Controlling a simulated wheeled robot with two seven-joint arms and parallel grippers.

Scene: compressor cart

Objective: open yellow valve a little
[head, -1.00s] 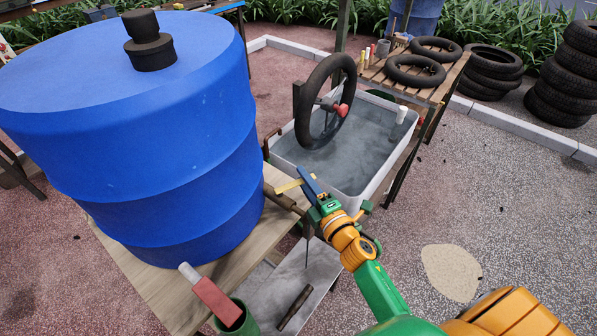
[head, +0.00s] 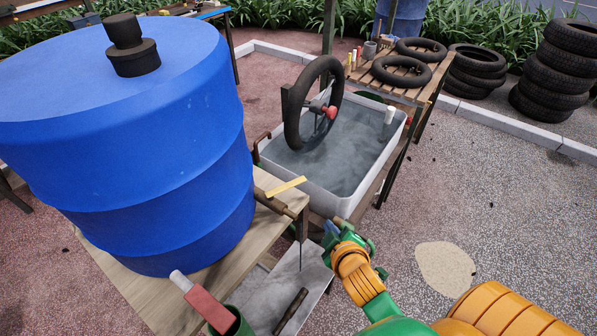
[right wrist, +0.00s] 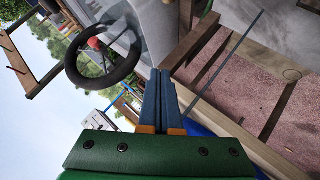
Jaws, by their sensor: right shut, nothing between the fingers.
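The yellow valve lever (head: 286,187) sits on a brown pipe (head: 272,202) that comes out low on the right side of the blue barrel (head: 150,150). In the head view the lever slants up to the right across the pipe. My right gripper (head: 333,230) is below and to the right of the lever, apart from it. Its two blue fingers (right wrist: 163,100) are together and empty in the right wrist view. I cannot make out the lever clearly in the right wrist view. My left gripper is not in view.
The barrel stands on a wooden bench (head: 262,235). A grey water tub (head: 345,203) is just beyond the pipe, with a black tyre (head: 288,120) upright over it. A red-handled tool (head: 208,306) stands in a green cup at the bottom. Open gravel lies to the right.

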